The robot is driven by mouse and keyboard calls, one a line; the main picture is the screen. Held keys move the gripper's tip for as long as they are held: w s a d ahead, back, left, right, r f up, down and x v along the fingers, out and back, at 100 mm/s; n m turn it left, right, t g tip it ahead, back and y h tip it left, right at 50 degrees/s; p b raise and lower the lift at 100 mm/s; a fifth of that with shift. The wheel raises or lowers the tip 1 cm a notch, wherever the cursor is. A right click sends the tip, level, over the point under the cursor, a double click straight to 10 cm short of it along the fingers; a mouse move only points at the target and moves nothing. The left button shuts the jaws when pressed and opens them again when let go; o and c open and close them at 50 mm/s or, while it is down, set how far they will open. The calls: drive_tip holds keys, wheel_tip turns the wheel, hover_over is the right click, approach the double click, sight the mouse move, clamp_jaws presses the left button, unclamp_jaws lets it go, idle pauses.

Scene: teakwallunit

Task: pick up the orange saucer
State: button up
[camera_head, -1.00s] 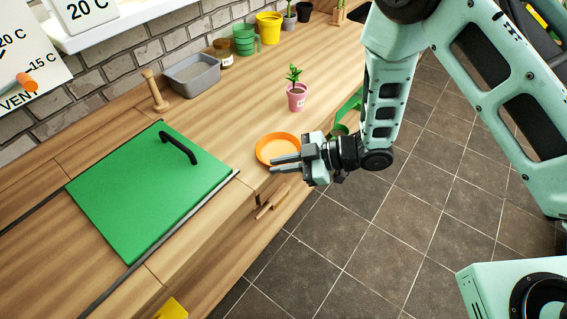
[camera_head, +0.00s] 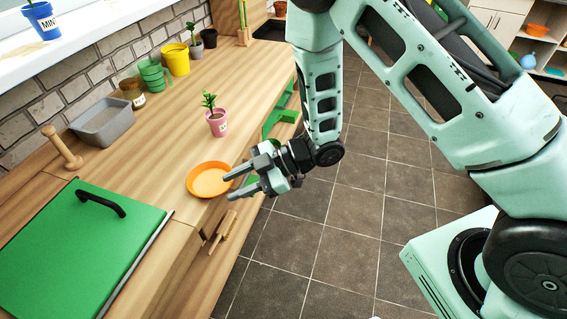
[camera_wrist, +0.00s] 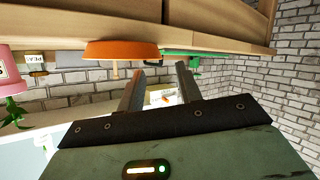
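The orange saucer (camera_head: 209,180) lies flat on the wooden counter near its front edge. It also shows in the wrist view (camera_wrist: 120,50), upside down in the picture, beyond the fingers and to the left. My gripper (camera_head: 232,187) is beside the saucer at the counter's front edge, with its two fingers apart and pointing left toward it. In the wrist view the fingers (camera_wrist: 158,88) are spread with nothing between them. In the head view one finger overlaps the saucer's right rim; I cannot tell whether they touch.
A pink potted plant (camera_head: 217,122) stands behind the saucer. A green lid with a black handle (camera_head: 85,245) lies to the left. A grey tray (camera_head: 103,121), a jar (camera_head: 132,94) and several pots line the wall. A wooden handle (camera_head: 227,226) sticks out below the counter edge.

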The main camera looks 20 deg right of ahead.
drive_tip(key=b+v, duration=0.1)
drive_tip(key=v, duration=1.1)
drive_tip(key=shift+d, duration=0.15)
drive_tip(key=shift+c, duration=0.6)
drive_tip(key=shift+r, duration=0.1)
